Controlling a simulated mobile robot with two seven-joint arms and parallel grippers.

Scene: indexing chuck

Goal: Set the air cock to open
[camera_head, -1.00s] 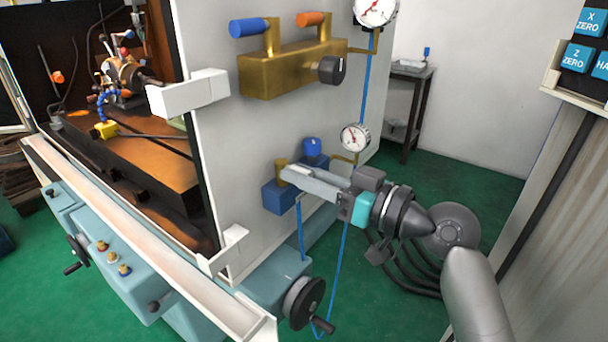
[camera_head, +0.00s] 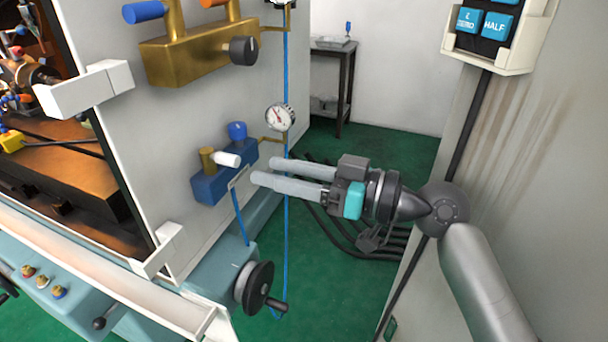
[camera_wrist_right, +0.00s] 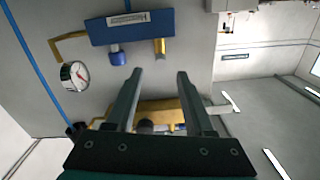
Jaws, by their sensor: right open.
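A blue block (camera_head: 212,185) is fixed to the grey cabinet panel. A brass post (camera_head: 207,160) with a white lever (camera_head: 226,159) stands at its left, the lever pointing right; I take this for the air cock. A blue knob (camera_head: 237,131) sits beside it. In the right wrist view the blue block (camera_wrist_right: 185,22), blue knob (camera_wrist_right: 116,56) and brass post (camera_wrist_right: 160,46) appear upside down. My right gripper (camera_head: 264,171) is open and empty, its fingertips just right of the lever and apart from it. It also shows in the wrist view (camera_wrist_right: 160,74). My left gripper is out of view.
Above is a brass manifold (camera_head: 190,55) with blue and orange handles and a black knob. A gauge (camera_head: 280,117) and blue hose (camera_head: 286,220) are behind the fingers. A handwheel (camera_head: 254,287) is below. A pendant box (camera_head: 498,35) hangs right.

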